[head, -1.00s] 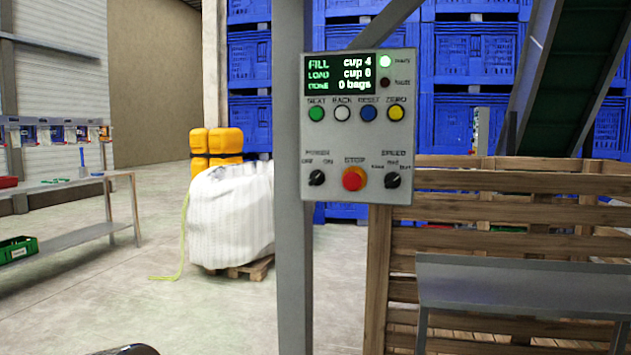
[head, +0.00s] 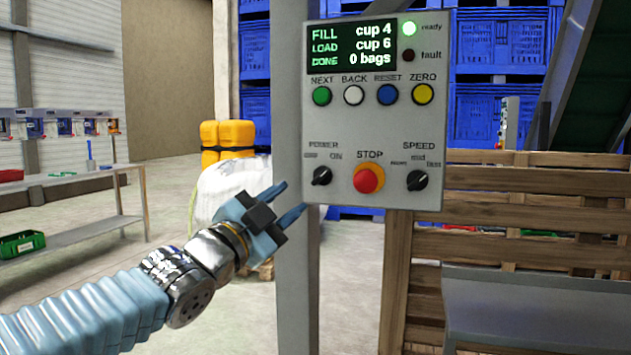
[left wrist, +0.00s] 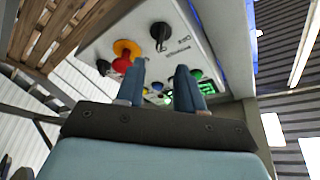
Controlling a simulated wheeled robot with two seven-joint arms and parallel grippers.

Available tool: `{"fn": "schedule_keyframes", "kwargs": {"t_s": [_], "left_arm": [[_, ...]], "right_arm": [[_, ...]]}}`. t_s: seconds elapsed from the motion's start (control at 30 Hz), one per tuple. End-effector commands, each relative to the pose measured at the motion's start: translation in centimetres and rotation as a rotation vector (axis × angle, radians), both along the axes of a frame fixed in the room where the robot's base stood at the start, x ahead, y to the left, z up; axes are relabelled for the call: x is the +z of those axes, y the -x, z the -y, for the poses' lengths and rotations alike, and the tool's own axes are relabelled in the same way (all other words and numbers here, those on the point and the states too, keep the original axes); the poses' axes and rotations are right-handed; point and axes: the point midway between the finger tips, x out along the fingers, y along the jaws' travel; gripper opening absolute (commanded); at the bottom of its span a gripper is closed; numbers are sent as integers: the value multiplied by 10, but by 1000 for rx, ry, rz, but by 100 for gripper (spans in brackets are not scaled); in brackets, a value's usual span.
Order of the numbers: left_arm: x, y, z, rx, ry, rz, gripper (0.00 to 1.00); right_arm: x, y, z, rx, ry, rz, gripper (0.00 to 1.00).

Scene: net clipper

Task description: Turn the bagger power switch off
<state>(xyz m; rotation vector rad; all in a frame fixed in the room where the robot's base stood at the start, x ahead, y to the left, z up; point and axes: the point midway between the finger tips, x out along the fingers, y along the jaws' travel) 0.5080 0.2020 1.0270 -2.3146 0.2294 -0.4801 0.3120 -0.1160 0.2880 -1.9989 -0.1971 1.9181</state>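The grey control panel (head: 373,118) is fixed to a metal post. The black POWER knob (head: 321,176) is at its lower left, with a label to the left and ON at the right. Its pointer seems tilted up toward ON, but is small. The knob also shows in the left wrist view (left wrist: 160,33), beyond the fingertips. My left gripper (head: 293,198) is open and empty, its fingers apart, just left of the panel's lower left corner and apart from the knob. Both fingers (left wrist: 161,68) show in the left wrist view. My right gripper is out of view.
The red STOP button (head: 368,179) and the SPEED knob (head: 418,180) are right of the POWER knob. Coloured buttons sit above. The post (head: 304,290) runs below the panel. A wooden crate (head: 540,190) and grey bench (head: 530,300) stand at right.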

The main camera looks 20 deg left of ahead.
Motion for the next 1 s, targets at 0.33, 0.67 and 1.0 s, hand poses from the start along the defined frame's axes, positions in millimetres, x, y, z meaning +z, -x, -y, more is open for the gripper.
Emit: {"fn": "schedule_keyframes", "kwargs": {"t_s": [0.33, 0.67, 1.0], "left_arm": [[20, -69, 22, -2, 5, -4, 37], [24, -85, 28, 0, 4, -2, 37], [24, -85, 28, 0, 4, -2, 10]], "right_arm": [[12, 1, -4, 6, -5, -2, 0], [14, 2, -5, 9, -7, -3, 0], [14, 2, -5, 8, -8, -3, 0]]}}
